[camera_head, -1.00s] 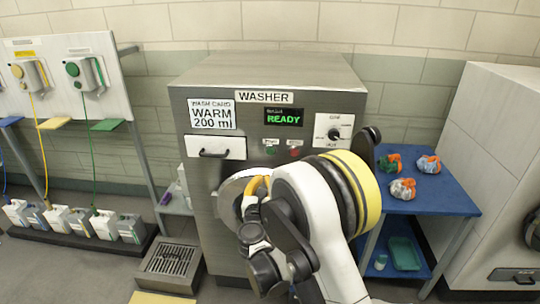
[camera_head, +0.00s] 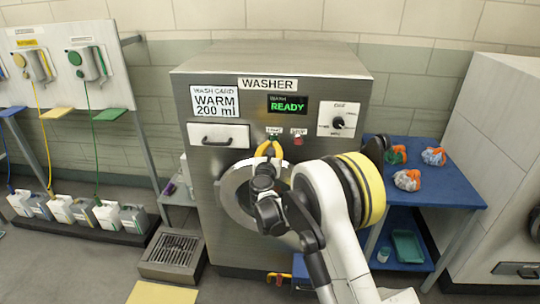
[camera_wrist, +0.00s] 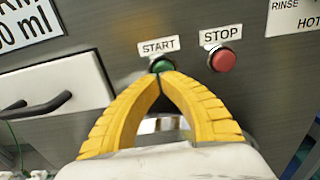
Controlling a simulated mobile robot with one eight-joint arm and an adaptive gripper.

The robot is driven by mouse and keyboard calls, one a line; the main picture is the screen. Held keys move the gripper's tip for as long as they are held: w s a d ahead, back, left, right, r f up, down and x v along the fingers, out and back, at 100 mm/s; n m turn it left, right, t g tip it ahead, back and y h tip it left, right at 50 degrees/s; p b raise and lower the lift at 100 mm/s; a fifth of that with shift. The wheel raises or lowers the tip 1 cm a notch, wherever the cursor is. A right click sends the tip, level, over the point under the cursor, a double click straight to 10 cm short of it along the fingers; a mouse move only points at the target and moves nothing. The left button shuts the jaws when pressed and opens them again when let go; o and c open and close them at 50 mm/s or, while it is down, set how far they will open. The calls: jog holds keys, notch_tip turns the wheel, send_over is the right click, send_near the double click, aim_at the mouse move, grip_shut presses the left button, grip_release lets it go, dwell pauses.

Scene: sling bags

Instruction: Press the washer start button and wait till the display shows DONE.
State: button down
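The washer (camera_head: 225,80) stands in the middle of the head view, with its display (camera_head: 288,103) reading "READY" in green. The green start button (camera_wrist: 161,65) sits under the START label in the wrist view, and the red stop button (camera_wrist: 222,60) is to its right. My gripper (camera_wrist: 162,76) has its yellow fingertips together just below the green button, overlapping its lower edge in the picture. I cannot tell whether they touch it. In the head view my gripper (camera_head: 269,146) is in front of the panel, above the round door. Nothing shows between the fingers.
A closed drawer (camera_head: 219,134) is left of the buttons, and a dial (camera_head: 338,122) is at the right. A blue table (camera_head: 445,190) with several bundles stands right of the washer. A floor drain (camera_head: 172,252) lies at the front left.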

jog(key=shift+w, duration=0.35)
jog(key=shift+w+d+b, duration=0.1)
jog(key=shift+w+b, duration=0.3)
jog(key=shift+w, duration=0.5)
jog(key=shift+r, duration=0.15)
